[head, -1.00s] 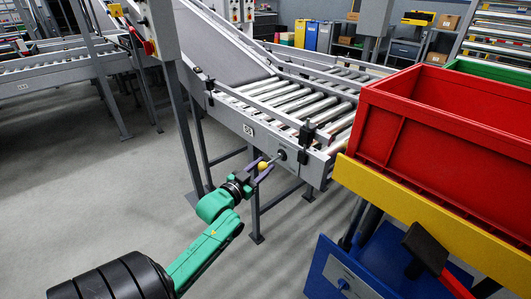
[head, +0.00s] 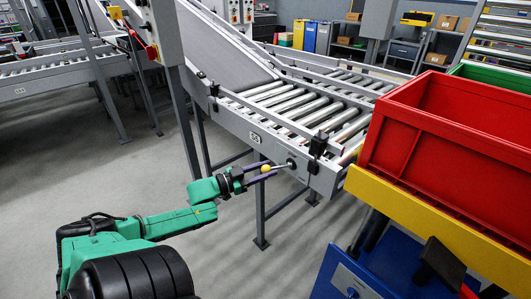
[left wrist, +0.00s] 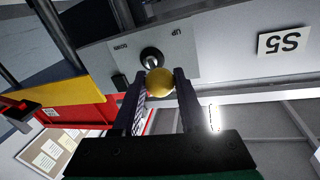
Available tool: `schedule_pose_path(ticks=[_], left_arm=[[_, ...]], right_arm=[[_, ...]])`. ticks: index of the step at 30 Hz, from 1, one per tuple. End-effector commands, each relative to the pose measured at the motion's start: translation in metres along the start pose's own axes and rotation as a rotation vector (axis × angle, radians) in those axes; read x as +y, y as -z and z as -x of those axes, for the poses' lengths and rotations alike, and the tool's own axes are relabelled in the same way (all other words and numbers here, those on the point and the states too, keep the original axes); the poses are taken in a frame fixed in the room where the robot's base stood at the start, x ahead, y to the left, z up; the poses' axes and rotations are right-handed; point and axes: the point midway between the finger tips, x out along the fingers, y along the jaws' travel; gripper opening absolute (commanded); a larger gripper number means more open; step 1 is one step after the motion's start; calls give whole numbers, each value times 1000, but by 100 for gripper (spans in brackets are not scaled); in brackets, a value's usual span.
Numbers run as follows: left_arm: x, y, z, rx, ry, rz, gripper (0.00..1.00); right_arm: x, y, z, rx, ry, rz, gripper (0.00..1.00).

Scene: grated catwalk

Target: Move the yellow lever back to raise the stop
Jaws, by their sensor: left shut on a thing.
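The yellow lever's round knob (head: 265,169) sits at the end of a short metal rod. The rod comes from a dark pivot (head: 291,163) on the grey side of the roller conveyor (head: 262,135). My left gripper (head: 267,172) is shut on the knob, one dark finger on each side. In the left wrist view the knob (left wrist: 160,82) is between the fingertips of my left gripper (left wrist: 160,85), in front of a plate with small lettering, one word reading UP. I cannot make out the stop for certain. My right gripper is out of view.
A red bin (head: 450,125) stands on a yellow-edged cart (head: 430,225) to the right, close to the conveyor end. A grey post (head: 183,120) with a control box stands left of the lever. Open floor (head: 90,180) lies at the left.

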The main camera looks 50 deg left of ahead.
Motion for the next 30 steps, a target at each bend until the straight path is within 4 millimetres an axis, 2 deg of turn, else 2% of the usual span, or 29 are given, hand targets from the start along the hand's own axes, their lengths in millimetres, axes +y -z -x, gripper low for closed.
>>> schedule_pose_path(ticks=[6, 7, 9, 18, 21, 26, 30], left_arm=[[2, 0, -1, 1, -4, -1, 0], [2, 0, -1, 1, -4, -1, 50], [2, 1, -1, 2, -3, -1, 71], [1, 0, 0, 0, -1, -1, 71], [0, 1, 7, -1, 0, 1, 71], [0, 2, 37, -6, 1, 2, 71], [0, 2, 77, -6, 2, 2, 71]], right_arm=[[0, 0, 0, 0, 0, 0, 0], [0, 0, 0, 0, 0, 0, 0], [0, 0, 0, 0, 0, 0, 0], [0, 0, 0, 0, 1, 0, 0], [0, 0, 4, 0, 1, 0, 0], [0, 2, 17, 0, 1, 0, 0], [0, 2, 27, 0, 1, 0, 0]])
